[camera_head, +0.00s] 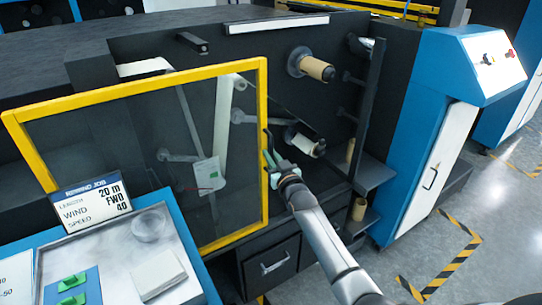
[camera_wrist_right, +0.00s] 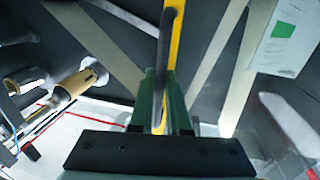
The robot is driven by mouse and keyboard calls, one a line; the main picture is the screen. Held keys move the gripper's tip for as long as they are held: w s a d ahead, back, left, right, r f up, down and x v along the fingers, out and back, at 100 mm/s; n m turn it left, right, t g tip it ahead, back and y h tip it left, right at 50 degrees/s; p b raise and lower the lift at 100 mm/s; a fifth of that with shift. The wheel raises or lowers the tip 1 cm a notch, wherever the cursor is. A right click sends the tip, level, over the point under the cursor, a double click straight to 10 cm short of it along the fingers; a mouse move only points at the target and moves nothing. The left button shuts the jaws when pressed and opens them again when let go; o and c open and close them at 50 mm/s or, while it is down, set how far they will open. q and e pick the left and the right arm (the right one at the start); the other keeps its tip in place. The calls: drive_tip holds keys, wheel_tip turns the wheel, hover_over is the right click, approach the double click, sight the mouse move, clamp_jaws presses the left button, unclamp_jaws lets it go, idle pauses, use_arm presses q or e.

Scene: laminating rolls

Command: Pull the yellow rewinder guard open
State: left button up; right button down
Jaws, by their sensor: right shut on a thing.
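The yellow rewinder guard (camera_head: 262,100) is a yellow frame around a clear pane, in the left middle of the head view. It stands at an angle, and the machine's rollers show through the pane and past its right edge. A dark handle (camera_wrist_right: 172,40) runs along its yellow edge in the right wrist view. My right gripper (camera_head: 270,160) is shut on this handle; its green fingers (camera_wrist_right: 162,100) lie either side of the dark bar in the right wrist view. My left gripper is not in view.
Cores on spindles (camera_head: 316,68) stick out of the dark machine right of the guard. A job display (camera_head: 90,203) and a control desk (camera_head: 120,250) stand at the lower left. A blue and white cabinet (camera_head: 440,140) stands at right; floor beyond has striped tape.

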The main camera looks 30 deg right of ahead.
drive_tip(key=shift+a, duration=0.25)
drive_tip(key=c, duration=0.9)
unclamp_jaws()
drive_tip(key=shift+s, duration=0.15)
drive_tip(key=s+a, duration=0.1)
drive_tip(key=s, duration=1.1)
drive_tip(key=shift+a, duration=0.25)
drive_tip(key=shift+s, duration=0.1)
